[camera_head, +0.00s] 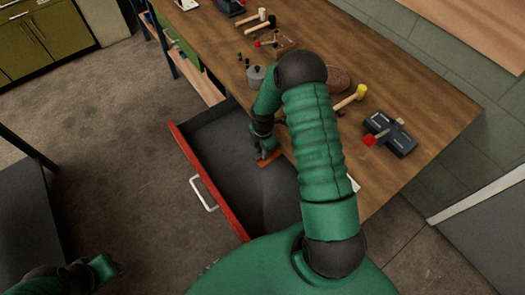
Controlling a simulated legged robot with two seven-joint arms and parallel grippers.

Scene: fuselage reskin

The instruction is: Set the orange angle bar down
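The orange angle bar (269,159) is a short orange piece at the right side of the open drawer (215,160), by the workbench edge. My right arm reaches over the bench, and my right gripper (262,150) points down at the bar. Its fingertips are small and dark here, and I cannot tell whether they are closed on the bar or only touching it. The drawer has a red front and a dark, otherwise empty floor. My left arm (90,272) shows at the bottom left, and its gripper fingers cannot be made out.
The wooden workbench (425,115) holds a dark vise-like tool with a red part (388,134), a yellow-headed mallet (352,97), a grey pot (256,77) and several small tools at the back. A dark table (30,220) stands at the left. The floor between is clear.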

